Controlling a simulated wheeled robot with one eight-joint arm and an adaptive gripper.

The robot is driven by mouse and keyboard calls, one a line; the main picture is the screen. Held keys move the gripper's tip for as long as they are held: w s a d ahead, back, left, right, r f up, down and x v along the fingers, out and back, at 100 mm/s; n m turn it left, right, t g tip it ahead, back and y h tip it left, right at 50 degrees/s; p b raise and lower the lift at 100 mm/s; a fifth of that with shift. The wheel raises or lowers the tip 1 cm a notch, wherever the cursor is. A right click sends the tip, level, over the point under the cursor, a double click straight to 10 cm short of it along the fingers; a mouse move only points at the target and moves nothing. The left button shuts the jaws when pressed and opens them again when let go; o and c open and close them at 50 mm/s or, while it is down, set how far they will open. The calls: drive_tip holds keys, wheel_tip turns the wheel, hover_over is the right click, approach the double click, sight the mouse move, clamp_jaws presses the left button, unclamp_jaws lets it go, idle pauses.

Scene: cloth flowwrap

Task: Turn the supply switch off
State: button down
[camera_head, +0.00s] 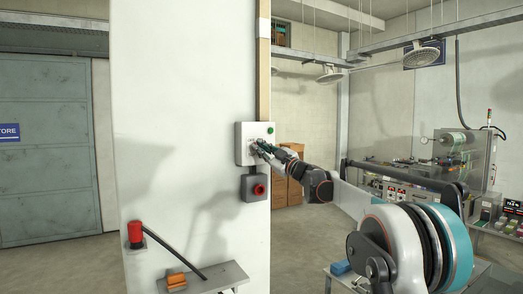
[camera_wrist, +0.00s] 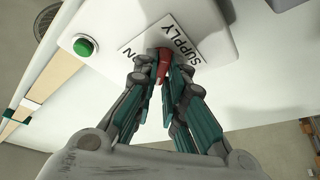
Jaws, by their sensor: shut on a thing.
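The supply switch box is a light grey box (camera_head: 243,143) on the white wall panel, with a green button (camera_wrist: 86,46) at one side. In the wrist view its white plate (camera_wrist: 133,44) reads SUPPLY, with part of another word ending in N. A red switch handle (camera_wrist: 163,53) stands out from the plate. My gripper (camera_wrist: 163,68) has its fingers closed around the handle, one on each side. In the head view my gripper (camera_head: 256,147) reaches the box from the right and hides the handle.
A dark box with a red button (camera_head: 259,189) hangs just below. A red cylinder (camera_head: 135,232) and a shelf (camera_head: 222,276) with an orange item (camera_head: 176,281) are lower left. A machine bench (camera_head: 400,187) stands at right. Open floor lies behind the panel.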

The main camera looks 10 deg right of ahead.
drive_tip(key=shift+n, duration=0.7)
drive_tip(key=shift+g, duration=0.4)
drive_tip(key=c, duration=1.7)
unclamp_jaws()
drive_tip(key=shift+o, duration=0.2)
drive_tip(key=v, duration=1.2)
drive_tip(key=shift+f, duration=0.2)
